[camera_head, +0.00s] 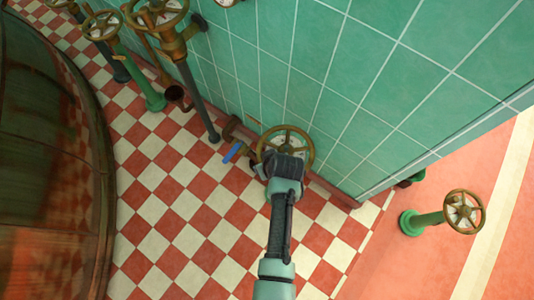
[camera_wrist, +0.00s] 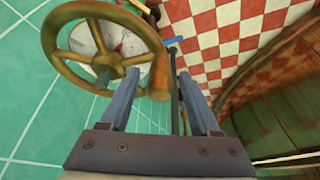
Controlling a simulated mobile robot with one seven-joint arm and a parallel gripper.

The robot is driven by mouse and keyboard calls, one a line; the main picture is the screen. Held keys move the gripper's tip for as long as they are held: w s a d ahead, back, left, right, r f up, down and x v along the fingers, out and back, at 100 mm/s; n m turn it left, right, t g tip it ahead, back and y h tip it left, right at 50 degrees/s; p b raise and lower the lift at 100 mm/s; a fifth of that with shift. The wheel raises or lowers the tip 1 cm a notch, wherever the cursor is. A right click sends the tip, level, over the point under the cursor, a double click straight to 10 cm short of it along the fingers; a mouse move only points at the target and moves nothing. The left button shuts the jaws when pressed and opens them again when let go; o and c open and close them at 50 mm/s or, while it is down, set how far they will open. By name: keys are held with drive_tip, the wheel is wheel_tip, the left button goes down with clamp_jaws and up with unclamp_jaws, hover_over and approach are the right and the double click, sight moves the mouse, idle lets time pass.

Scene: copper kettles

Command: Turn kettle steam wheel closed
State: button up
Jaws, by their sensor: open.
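A worn brass hand wheel (camera_head: 309,150) is beside the green tiled wall, just beyond my gripper (camera_head: 287,163). My gripper and arm hide its lower part in the head view. In the wrist view the wheel (camera_wrist: 62,62) fills the upper left, with spokes and a white dial (camera_wrist: 98,38) with red marks behind it. My gripper (camera_wrist: 158,74) is open. The right part of the wheel's rim shows between the two fingertips; I cannot tell whether they touch it. The frames do not show which wheel is the steam wheel.
Several similar wheels on posts (camera_head: 158,14) stand at the upper left. Another wheel (camera_head: 464,212) on a green post is at the right. A blue lever (camera_head: 234,152) is close left of my gripper. A large copper kettle (camera_head: 50,170) fills the left. The checkered floor (camera_head: 190,220) between is clear.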

clamp_jaws()
idle(0.3)
idle(1.2)
